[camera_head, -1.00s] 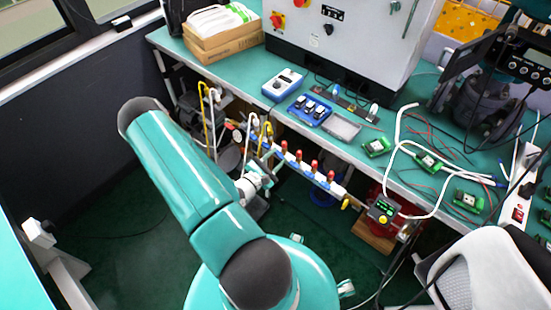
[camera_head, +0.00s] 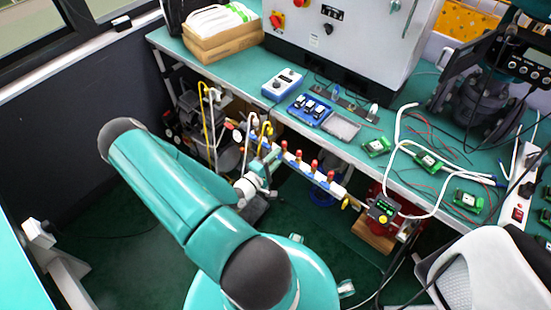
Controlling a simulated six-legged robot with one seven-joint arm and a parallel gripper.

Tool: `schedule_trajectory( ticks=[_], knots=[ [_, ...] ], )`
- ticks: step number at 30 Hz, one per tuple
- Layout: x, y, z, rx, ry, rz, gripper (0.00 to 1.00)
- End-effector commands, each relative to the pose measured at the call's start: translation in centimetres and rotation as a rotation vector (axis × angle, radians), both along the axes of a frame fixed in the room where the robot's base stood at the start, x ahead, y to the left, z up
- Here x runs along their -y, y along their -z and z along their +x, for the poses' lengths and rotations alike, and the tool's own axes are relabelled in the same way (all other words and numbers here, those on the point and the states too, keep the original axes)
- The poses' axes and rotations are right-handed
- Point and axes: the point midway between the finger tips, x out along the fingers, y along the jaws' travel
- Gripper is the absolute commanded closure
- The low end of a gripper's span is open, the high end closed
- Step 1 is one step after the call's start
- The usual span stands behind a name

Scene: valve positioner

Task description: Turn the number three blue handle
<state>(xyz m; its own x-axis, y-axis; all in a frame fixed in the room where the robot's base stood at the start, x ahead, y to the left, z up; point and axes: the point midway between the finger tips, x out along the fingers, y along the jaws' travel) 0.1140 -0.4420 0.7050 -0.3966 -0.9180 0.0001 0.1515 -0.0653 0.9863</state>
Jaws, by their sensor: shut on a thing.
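A white and blue valve manifold bar (camera_head: 305,167) runs slanting below the bench's front edge. Several red-topped fittings stand along it, with blue parts between them. My gripper (camera_head: 273,156) is at the left part of the bar, beside the leftmost red-topped fitting (camera_head: 284,146). It is shut on a small part there, which looks to be a blue handle. The fingers hide most of this handle, and its number and angle cannot be read. My teal arm reaches to it from the lower left.
Yellow and white hoses (camera_head: 207,115) rise left of the bar. A small device with a green display (camera_head: 382,207) is at its right end. The green bench (camera_head: 395,160) overhangs behind, with circuit boards and trays. A grey chair (camera_head: 485,270) stands at lower right.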

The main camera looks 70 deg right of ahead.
Motion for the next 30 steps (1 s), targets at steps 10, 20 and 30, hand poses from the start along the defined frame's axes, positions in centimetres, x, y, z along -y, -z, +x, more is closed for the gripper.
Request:
schedule_trajectory(
  ticks=[10,20,30],
  knots=[
    [-0.07,0.00,0.09,0.142,-0.002,-0.062,0.86],
    [-0.07,0.01,0.08,0.168,-0.002,-0.073,0.86],
    [-0.06,0.02,0.08,0.167,-0.002,-0.072,0.42]
  ],
)
